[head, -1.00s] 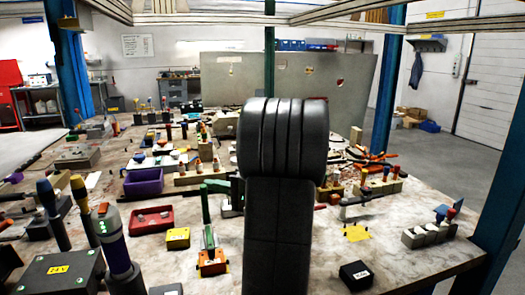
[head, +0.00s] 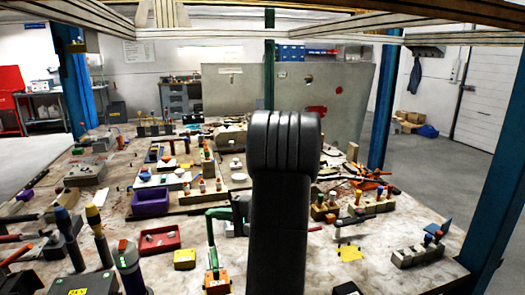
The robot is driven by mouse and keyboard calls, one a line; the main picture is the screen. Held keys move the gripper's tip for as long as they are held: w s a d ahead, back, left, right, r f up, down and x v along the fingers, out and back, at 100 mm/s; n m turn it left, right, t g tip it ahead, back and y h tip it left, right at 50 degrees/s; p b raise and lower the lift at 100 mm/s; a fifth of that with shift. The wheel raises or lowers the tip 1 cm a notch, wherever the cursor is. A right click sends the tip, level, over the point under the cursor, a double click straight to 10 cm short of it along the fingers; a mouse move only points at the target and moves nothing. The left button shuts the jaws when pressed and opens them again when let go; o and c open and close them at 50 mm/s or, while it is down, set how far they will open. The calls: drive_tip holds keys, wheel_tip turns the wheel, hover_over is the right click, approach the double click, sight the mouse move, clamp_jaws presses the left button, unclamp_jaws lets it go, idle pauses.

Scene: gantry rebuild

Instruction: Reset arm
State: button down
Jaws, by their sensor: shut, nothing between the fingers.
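My arm rises dark and upright in the middle of the head view, with its rounded joint at the top. My gripper is not visible in this view. The arm hides part of the worktable (head: 400,275) and what lies behind it. No object is seen held.
The worktable is crowded: a purple bin (head: 150,202), a red tray (head: 160,240), a yellow box (head: 184,259), a green-and-orange tool (head: 215,280) and a grey block with pegs (head: 418,252). Blue posts (head: 497,200) and overhead beams frame it. The right front is barer.

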drive_tip(key=w+f+b, duration=0.1)
drive_tip(key=w, duration=0.3)
drive_tip(key=b+v, duration=0.1)
drive_tip(key=v, duration=0.9)
drive_tip(key=s+a+h, duration=0.1)
drive_tip(key=s+a+f+g+h+b, duration=0.1)
drive_tip(key=shift+s+a+f+n, duration=0.15)
drive_tip(key=shift+s+a+n, duration=0.1)
drive_tip(key=shift+n, duration=0.15)
